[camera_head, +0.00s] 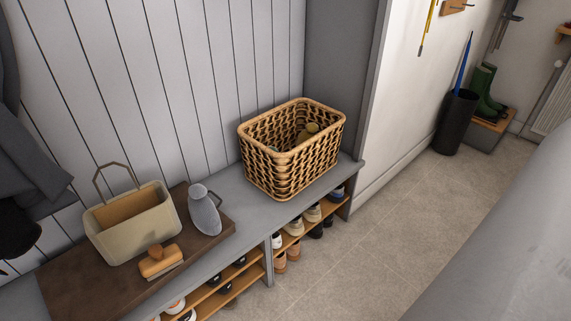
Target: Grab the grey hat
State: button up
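A grey rounded item (205,212) with a small knob at its top stands at the right end of a dark brown board on the bench. It may be the grey hat, but its shape does not make this certain. A black, hat-like shape (16,228) hangs at the left edge below a dark grey garment (30,150), partly cut off by the frame. My gripper is not in view.
A beige handled caddy (108,238) and an orange-brown brush (160,261) sit on the dark board (75,288), left of the grey item. A wicker basket (290,165) stands to its right on the grey bench (240,190). Shoes fill shelves below.

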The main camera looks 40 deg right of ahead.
aim_at(205, 214)
jog(key=l+z, duration=0.2)
jog(key=l, duration=0.65)
jog(key=i+l+z, duration=0.15)
jog(key=l, duration=0.7)
jog(key=k+l, duration=0.05)
